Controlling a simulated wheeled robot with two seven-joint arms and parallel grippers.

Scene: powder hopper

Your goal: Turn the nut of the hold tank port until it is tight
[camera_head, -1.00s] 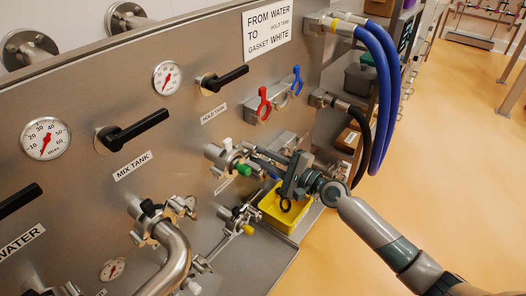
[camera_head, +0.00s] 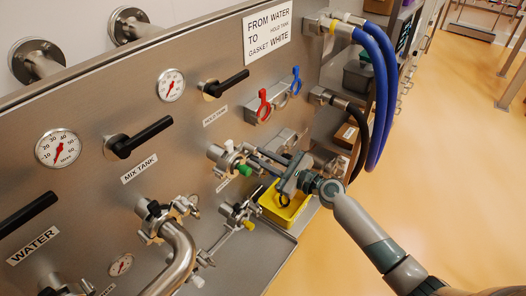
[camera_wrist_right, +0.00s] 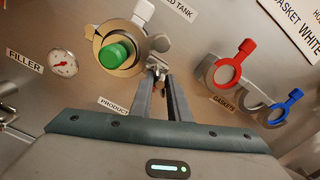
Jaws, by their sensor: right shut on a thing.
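The hold tank port (camera_head: 226,157) sticks out of the steel panel below the HOLD TANK label, with a clamp around it and a green cap (camera_head: 244,170) in front. In the right wrist view the green cap (camera_wrist_right: 115,55) sits inside the metal clamp ring (camera_wrist_right: 122,42). The clamp's small nut (camera_wrist_right: 157,65) is at the ring's lower right, between my right fingertips. My right gripper (camera_head: 256,156) reaches in from the right and is shut on the nut; its fingers (camera_wrist_right: 161,82) partly hide it. My left gripper is not in view.
A yellow bin (camera_head: 285,212) stands below my right gripper. Red (camera_head: 263,105) and blue (camera_head: 296,80) gasket holders hang above it. Another port with a yellow cap (camera_head: 249,226) is below. Blue hoses (camera_head: 380,100) hang at the right.

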